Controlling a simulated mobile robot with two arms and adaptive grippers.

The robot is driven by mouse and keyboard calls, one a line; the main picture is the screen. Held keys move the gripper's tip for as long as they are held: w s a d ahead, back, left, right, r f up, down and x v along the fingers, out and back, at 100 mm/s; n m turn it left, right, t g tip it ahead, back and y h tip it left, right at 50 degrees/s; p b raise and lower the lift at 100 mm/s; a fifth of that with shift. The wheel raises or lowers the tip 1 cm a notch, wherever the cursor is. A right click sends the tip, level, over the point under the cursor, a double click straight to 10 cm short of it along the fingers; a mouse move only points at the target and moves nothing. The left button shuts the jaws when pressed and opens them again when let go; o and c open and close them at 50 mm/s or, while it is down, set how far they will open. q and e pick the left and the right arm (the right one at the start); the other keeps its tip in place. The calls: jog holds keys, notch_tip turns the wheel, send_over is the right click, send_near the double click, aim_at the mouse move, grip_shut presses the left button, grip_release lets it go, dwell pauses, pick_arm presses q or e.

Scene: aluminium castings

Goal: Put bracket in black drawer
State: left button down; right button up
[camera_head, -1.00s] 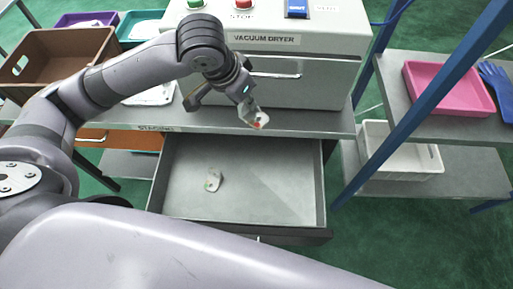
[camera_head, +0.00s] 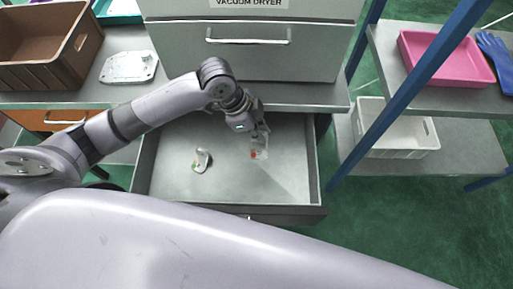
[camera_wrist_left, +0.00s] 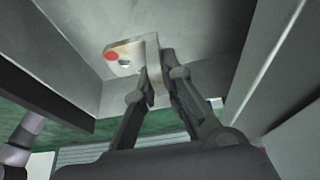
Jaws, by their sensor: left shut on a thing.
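A metal bracket (camera_head: 259,148) with a red mark is held by my left gripper (camera_head: 262,130), over the right part of the open drawer (camera_head: 225,186). In the left wrist view the bracket (camera_wrist_left: 128,50) is L-shaped, with a hole and a red dot, and the fingers (camera_wrist_left: 155,80) are shut on it. The drawer has dark walls and a grey floor. I cannot tell whether the held bracket touches the floor. My right gripper is not in view.
The vacuum dryer (camera_head: 270,50) stands on the bench above the drawer. A brown crate (camera_head: 45,75) and a flat casting (camera_head: 129,66) are at left. A blue post (camera_head: 405,95), white bin (camera_head: 398,150) and pink tray (camera_head: 450,79) are at right.

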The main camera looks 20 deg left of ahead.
aim_at(259, 151)
pick_arm(q)
notch_tip(259, 151, down, 11)
jog(key=shift+r+b, duration=0.15)
jog(key=shift+b, duration=0.25)
jog(key=c, duration=1.7)
grip_release()
jog(key=p+v, duration=0.1)
jog(key=v, duration=1.1)
